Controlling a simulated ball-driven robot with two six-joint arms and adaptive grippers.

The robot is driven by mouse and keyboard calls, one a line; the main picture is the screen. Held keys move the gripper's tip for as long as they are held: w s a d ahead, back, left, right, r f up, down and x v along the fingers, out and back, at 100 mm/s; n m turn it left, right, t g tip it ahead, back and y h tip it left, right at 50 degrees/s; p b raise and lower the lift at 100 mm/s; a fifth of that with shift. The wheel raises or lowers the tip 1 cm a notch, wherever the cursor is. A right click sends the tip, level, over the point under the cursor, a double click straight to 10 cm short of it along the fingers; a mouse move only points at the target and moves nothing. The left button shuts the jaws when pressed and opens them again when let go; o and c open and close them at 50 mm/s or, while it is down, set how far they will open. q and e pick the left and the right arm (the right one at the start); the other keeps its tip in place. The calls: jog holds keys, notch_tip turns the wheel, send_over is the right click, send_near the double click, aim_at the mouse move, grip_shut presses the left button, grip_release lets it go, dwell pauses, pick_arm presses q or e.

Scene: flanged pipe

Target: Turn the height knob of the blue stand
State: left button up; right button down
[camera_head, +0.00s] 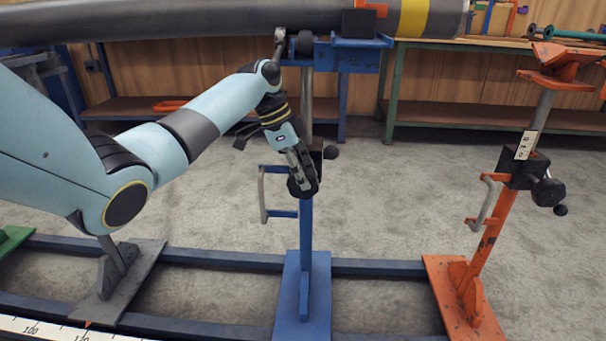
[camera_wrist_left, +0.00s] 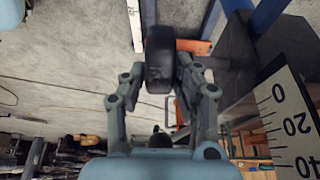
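The blue stand (camera_head: 306,230) stands upright in the middle of the head view, its blue foot on the floor rails. Its black height knob (camera_head: 303,187) sits at the dark clamp block, partly covered by my left gripper (camera_head: 299,165). In the left wrist view the dark knob (camera_wrist_left: 160,58) lies between the two fingers of that gripper (camera_wrist_left: 160,78). The fingers are close on both sides of it, but I cannot tell whether both touch. A white scale plate (camera_wrist_left: 288,125) marked 0, 20, 40 is at the right. My right gripper is not in view.
A large grey pipe (camera_head: 200,20) runs along the top above the blue stand. An orange stand (camera_head: 490,225) with its own black knob (camera_head: 547,191) is at the right. A thin blue handle bracket (camera_head: 263,195) sticks out left of the blue post. Floor rails (camera_head: 380,268) cross below.

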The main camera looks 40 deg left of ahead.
pick_arm(q)
grip_shut()
jog(key=shift+a, duration=0.1)
